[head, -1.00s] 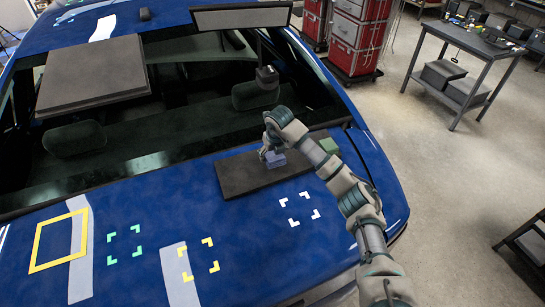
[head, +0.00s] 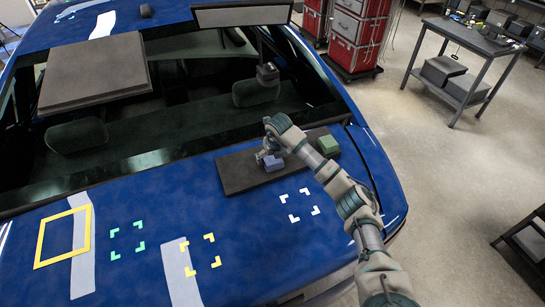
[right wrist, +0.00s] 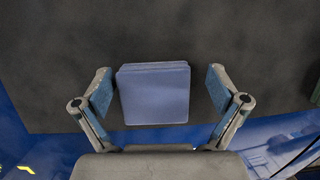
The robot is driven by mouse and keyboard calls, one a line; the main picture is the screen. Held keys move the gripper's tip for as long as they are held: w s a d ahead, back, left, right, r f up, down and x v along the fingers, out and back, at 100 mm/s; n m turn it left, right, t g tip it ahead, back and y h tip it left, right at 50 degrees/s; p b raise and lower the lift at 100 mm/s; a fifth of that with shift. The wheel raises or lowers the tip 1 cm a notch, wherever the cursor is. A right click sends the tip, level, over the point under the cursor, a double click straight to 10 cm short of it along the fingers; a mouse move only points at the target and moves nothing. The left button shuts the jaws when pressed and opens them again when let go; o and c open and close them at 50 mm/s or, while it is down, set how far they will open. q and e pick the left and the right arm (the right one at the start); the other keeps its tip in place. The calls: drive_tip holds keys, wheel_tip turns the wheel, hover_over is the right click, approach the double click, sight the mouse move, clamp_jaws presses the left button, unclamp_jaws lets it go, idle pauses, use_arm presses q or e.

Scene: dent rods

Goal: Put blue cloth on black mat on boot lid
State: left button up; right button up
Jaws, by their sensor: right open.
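The blue cloth (head: 273,163) is a small folded blue-violet block lying on the black mat (head: 236,176) on the blue boot lid (head: 245,225). In the right wrist view the cloth (right wrist: 154,94) lies flat on the dark mat (right wrist: 50,60). My right gripper (head: 262,157) is at the cloth. In the right wrist view its two fingers (right wrist: 157,92) stand apart on either side of the cloth, with a gap showing at each side. My left gripper is not in view.
A green block (head: 328,145) sits on the mat's right end, beside my right arm. White corner marks (head: 300,205), yellow corner marks (head: 200,255) and a yellow frame (head: 63,237) are on the lid. The rear window lies behind the mat.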

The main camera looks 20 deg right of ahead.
sight(275, 163)
drive_tip(key=shift+a, duration=0.1)
drive_tip(key=shift+a+r, duration=0.1)
drive_tip(key=shift+r, duration=0.15)
drive_tip(key=b+v, duration=0.2)
drive_tip(key=v, duration=0.9)
drive_tip(key=shift+r, duration=0.35)
drive_tip(key=shift+s, duration=0.1)
